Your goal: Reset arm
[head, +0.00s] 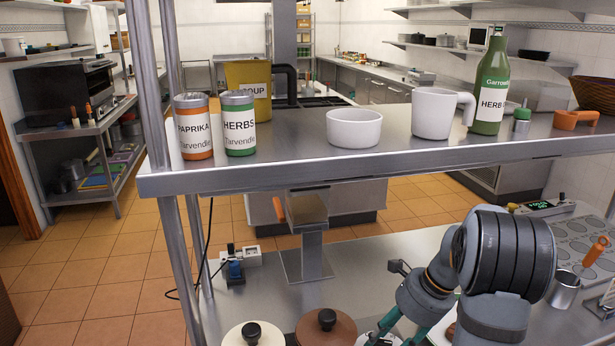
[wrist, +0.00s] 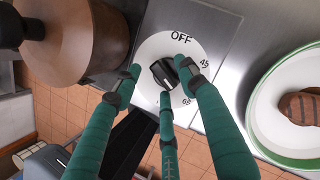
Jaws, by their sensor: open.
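My gripper (wrist: 160,76) is open, with its green fingers spread around a black knob (wrist: 163,73) in the wrist view. I cannot tell whether the fingertips touch the knob. The knob sits on a white round dial (wrist: 158,48) marked OFF, with other numbers partly hidden by the fingers. In the head view, my arm is bent low at the right, and teal parts of my gripper (head: 425,300) show beside its dark link. The dial is not visible there.
In the wrist view, a green-rimmed white dish (wrist: 262,128) holding browned meat (wrist: 300,107) lies right, and a brown pot (wrist: 75,45) left. In the head view, a metal shelf (head: 300,172) carrying cans, white cups and a green bottle (head: 490,88) spans above the counter.

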